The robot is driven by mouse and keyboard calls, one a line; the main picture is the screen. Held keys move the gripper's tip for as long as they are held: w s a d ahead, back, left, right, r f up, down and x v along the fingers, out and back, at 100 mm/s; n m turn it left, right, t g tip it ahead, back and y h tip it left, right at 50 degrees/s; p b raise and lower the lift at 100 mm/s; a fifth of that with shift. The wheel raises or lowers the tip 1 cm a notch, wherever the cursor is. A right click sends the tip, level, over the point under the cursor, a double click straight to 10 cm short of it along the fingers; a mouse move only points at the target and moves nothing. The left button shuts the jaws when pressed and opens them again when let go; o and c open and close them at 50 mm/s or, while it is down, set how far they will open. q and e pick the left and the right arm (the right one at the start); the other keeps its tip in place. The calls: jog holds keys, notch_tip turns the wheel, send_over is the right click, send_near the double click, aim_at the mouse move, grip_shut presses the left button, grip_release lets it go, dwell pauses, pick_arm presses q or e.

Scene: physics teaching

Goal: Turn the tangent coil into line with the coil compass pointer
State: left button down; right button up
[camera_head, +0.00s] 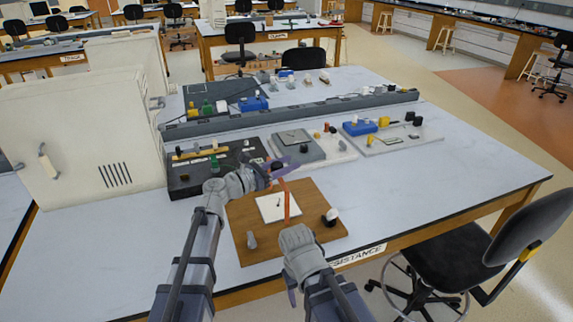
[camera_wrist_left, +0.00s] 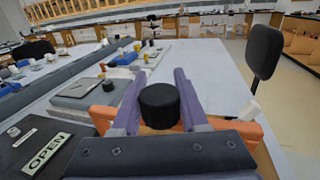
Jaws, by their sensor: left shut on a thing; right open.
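The tangent coil (camera_head: 286,204) is an orange upright hoop, seen nearly edge-on over a wooden board (camera_head: 240,213). A white card (camera_head: 268,209) with a small dark compass pointer (camera_head: 278,203) lies inside it. A black knob (camera_head: 277,166) tops the coil; it also shows in the left wrist view (camera_wrist_left: 159,105). My left gripper (camera_head: 278,168) is shut on this knob, its purple fingers (camera_wrist_left: 152,98) on either side. My right gripper (camera_head: 291,285) is open near the board's front edge, mostly hidden by its wrist. The compass is not visible in the left wrist view.
A black-and-white knob (camera_head: 330,217) and a grey post (camera_head: 252,240) stand on the board. A dark panel (camera_head: 185,186), a grey unit (camera_head: 297,148) and a long grey rail (camera_head: 300,116) lie behind. The bench's right side (camera_head: 460,180) is clear.

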pick_arm(q)
jog(key=shift+m+g+h, duration=0.3)
jog(key=shift+g, duration=0.1)
dwell(0.5)
jog(key=shift+s+d+m+g+h, duration=0.1)
jog(key=shift+s+m+g+h, duration=0.25)
jog(key=shift+m+g, duration=0.75)
jog(key=shift+s+d+m+g+h, duration=0.15)
jog(key=shift+m+g+h, duration=0.4)
jog(key=shift+g, duration=0.95)
jog(key=shift+s+m+g+h, duration=0.3)
jog(key=shift+m+g, duration=0.65)
jog(key=shift+g, duration=0.35)
jog(key=shift+c, duration=2.2)
grip_release()
jog(key=a, duration=0.7)
jog(key=shift+s+a, duration=0.25)
jog(key=shift+a, duration=0.15)
